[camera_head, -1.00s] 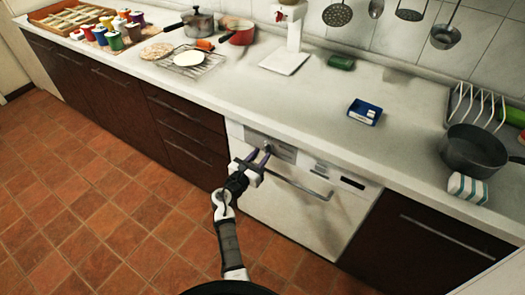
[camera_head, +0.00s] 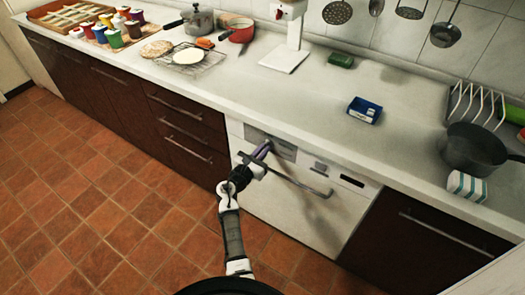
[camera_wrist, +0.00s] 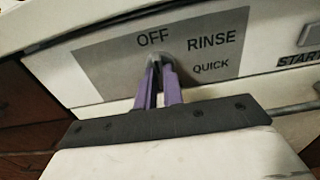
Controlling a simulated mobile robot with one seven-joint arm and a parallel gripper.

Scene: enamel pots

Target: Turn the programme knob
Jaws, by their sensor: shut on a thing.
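The programme knob (camera_wrist: 165,59) sits on the grey panel (camera_wrist: 95,65) of a white dishwasher (camera_head: 285,208), with the labels OFF, RINSE and QUICK around it in the wrist view. My gripper (camera_wrist: 163,68) is shut on the knob with its two purple fingers, one on each side. The fingers hide most of the knob, so I cannot tell which label it points to. In the head view my gripper (camera_head: 265,147) reaches the panel's upper left, and the knob is hidden there.
The dishwasher's bar handle (camera_head: 298,184) runs close below my gripper. A START label (camera_wrist: 298,61) and button are to the right. Dark drawers (camera_head: 185,135) stand to the left. The counter above holds a blue box (camera_head: 364,110) and pots.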

